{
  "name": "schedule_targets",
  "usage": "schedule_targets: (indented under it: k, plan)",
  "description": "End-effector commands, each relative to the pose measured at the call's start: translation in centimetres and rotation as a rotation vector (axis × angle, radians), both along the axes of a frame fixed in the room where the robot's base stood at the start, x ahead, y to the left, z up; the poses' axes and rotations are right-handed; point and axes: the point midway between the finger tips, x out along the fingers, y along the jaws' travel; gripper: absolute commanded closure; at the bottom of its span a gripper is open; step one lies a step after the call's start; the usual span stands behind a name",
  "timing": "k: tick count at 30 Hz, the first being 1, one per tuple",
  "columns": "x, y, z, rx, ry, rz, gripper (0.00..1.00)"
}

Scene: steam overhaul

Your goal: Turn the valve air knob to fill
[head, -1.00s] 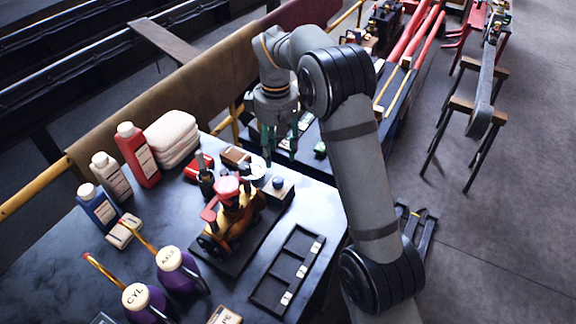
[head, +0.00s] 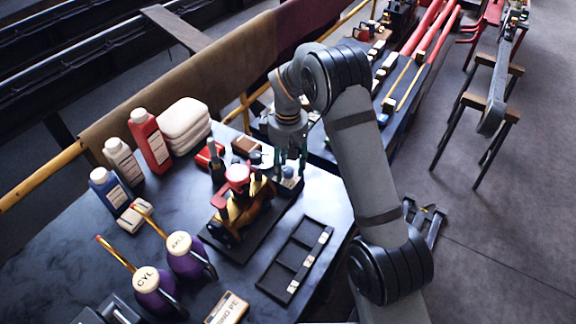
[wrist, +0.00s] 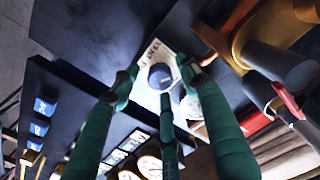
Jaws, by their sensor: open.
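The valve air knob looks like the round blue-grey knob (wrist: 161,75) on a pale printed plate (wrist: 150,57) in the wrist view. In the head view the small block (head: 291,186) bearing it is at the right end of the brass and red valve (head: 242,205), partly hidden by my fingers. My gripper (head: 288,160) has green fingers and is open above the block. In the wrist view its fingertips (wrist: 158,86) are spread around the knob with nothing held. I cannot tell whether they touch it. The plate's lettering is too small to read.
A black compartment tray (head: 296,259) lies right of the valve. Two purple oil cans (head: 186,258) stand front left, several bottles (head: 150,141) and folded white cloths (head: 183,120) behind. A red box (head: 207,155) and a brown block (head: 245,146) sit close behind the valve.

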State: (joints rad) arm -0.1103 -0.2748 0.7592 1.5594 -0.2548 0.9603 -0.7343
Motion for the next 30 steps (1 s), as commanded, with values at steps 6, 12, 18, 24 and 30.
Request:
schedule_targets:
  k: [6, 12, 18, 24, 30]
  plan:
    - [0.01, -0.01, 0.03, 0.000, 0.000, 0.000, 0.65]
    - [0.01, 0.00, 0.04, 0.000, 0.000, 0.000, 0.77]
    - [0.01, -0.01, 0.04, 0.000, 0.000, 0.000, 0.88]
    - [0.00, 0.00, 0.04, 0.000, 0.000, 0.000, 1.00]
    - [0.01, 0.01, -0.01, 0.000, 0.000, -0.014, 1.00]
